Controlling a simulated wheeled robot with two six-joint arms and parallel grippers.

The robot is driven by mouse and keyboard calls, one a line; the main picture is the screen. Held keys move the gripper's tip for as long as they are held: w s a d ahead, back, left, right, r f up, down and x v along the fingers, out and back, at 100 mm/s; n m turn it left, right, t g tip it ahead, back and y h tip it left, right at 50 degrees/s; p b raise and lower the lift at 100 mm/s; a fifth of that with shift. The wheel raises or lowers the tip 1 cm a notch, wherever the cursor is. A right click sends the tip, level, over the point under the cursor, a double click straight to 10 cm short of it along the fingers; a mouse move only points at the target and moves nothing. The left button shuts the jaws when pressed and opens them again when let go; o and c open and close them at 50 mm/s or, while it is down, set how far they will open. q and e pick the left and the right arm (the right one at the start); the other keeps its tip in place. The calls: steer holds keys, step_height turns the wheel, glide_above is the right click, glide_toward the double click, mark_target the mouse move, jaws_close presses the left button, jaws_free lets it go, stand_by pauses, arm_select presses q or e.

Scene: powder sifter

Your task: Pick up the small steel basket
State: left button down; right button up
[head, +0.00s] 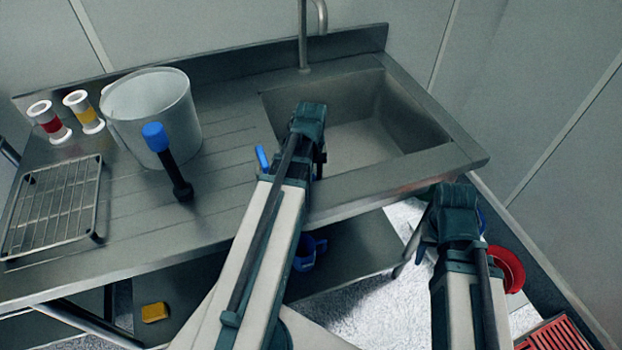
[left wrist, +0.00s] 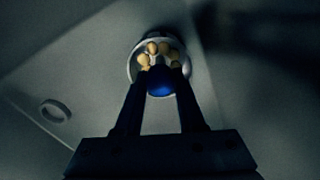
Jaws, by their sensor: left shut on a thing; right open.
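In the left wrist view, a small round container with a pale rim (left wrist: 131,68), probably the small steel basket, holds several yellowish round things (left wrist: 152,47). A blue part (left wrist: 160,82) sits at its near side, between my left fingertips. My left gripper (left wrist: 161,76) is shut on this blue part. In the head view my left gripper (head: 318,158) is over the front left part of the sink (head: 375,140); my wrist hides the basket there. I cannot tell whether the basket touches the sink floor. My right gripper (head: 412,250) is open and empty in front of the counter.
A grey bucket (head: 150,100), a blue-topped black tool (head: 165,155), two spool-like jars (head: 83,110) and a wire rack (head: 55,205) stand on the counter's left. Below are a blue cup (head: 308,253) and a yellow block (head: 154,312). A red bowl (head: 508,270) is at right.

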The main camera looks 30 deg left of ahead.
arm_select(q)
step_height(320, 180, up, 10)
steer(key=p, duration=0.9)
steer(key=shift+f, duration=0.2)
